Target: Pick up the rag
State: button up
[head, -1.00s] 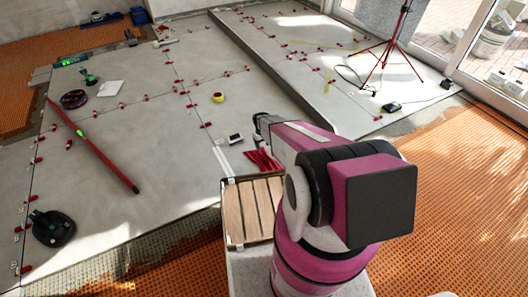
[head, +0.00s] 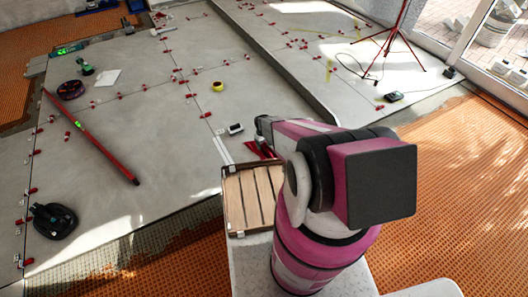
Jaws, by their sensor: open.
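A small flat white piece (head: 107,77) lies on the grey tiles at the upper left; it may be the rag, but it is too small to tell whether it is cloth. No other thing looks clearly like a rag. My gripper (head: 262,124) is only partly seen as a dark end beyond my pink and white arm, above the tiles near the middle. It is far to the right of the white piece. Its fingertips are mostly hidden, and nothing shows held in it.
A slatted wooden tray (head: 252,199) and red pieces (head: 256,149) are close to my arm. A long red level (head: 98,144), a black suction lifter (head: 52,220), yellow tape (head: 217,86) and several red clips lie on the tiles. A red tripod (head: 392,42) stands at upper right.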

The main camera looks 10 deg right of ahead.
notch_tip(320, 180, down, 3)
jog(key=shift+s+r, duration=0.15)
jog(key=c, duration=1.1)
jog(key=shift+c, duration=0.2)
jog(key=shift+r, duration=0.1)
